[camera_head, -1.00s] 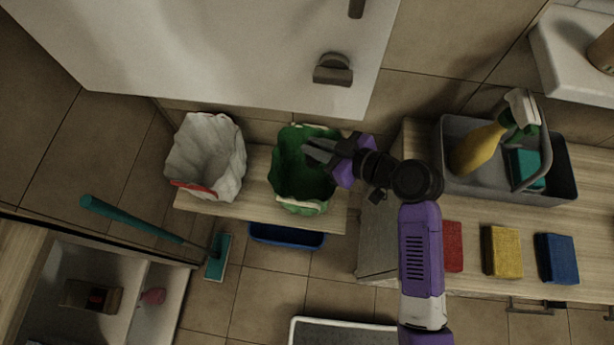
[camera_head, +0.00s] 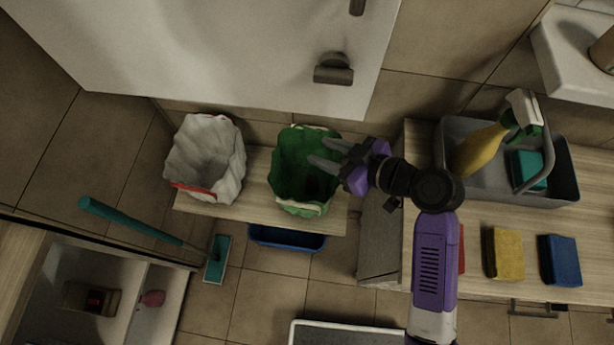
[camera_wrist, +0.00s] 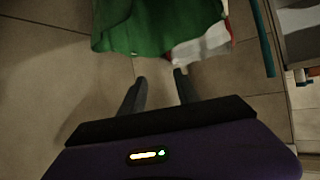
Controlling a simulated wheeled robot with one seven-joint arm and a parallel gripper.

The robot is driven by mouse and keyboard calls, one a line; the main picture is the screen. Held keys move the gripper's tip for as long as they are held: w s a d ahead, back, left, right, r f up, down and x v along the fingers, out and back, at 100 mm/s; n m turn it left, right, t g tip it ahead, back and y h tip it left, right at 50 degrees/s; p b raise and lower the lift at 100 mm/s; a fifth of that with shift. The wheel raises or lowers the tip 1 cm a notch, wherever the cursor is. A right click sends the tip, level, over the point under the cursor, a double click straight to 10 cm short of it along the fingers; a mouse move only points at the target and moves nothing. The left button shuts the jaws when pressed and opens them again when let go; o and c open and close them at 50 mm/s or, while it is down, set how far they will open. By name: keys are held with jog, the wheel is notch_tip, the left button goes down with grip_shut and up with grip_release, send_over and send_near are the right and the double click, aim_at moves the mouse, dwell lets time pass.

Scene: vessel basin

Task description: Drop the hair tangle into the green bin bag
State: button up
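The green bin bag (camera_head: 286,172) stands open on a wooden shelf, its inside dark. It also shows in the wrist view (camera_wrist: 150,28) at the top. My gripper (camera_head: 318,152) is at the bag's right rim, with its fingertips over the opening and its purple body to the right. In the wrist view my gripper (camera_wrist: 160,76) has its two fingers apart with nothing between them. I cannot make out the hair tangle in either view; the bag's depth is too dark to tell what lies inside.
A white bin bag (camera_head: 207,158) stands left of the green one on the shelf (camera_head: 253,190). A grey caddy (camera_head: 560,182) with a spray bottle (camera_head: 480,150) is on the counter at right, with yellow (camera_head: 504,253) and blue sponges (camera_head: 559,260) in front. A white cabinet (camera_head: 230,45) is behind.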

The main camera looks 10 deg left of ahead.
jog(key=shift+v, duration=2.25)
jog(key=w+d+r+m+t+h, duration=0.1)
jog(key=w+d+r+m+t, duration=0.15)
jog(key=w+m, duration=0.2)
jog(key=s+d+m+t+h, duration=0.6)
jog(key=d+t+h, duration=0.1)
jog(key=d, duration=0.4)
jog(key=s+d+r+h, duration=0.1)
jog(key=s+r, duration=0.1)
jog(key=s, duration=1.1)
jog(key=s+d+r+m+h, duration=0.1)
jog(key=s+d+r, duration=0.1)
jog(key=s, duration=1.1)
jog(key=shift+r+g, duration=0.25)
jog(key=shift+g, duration=0.2)
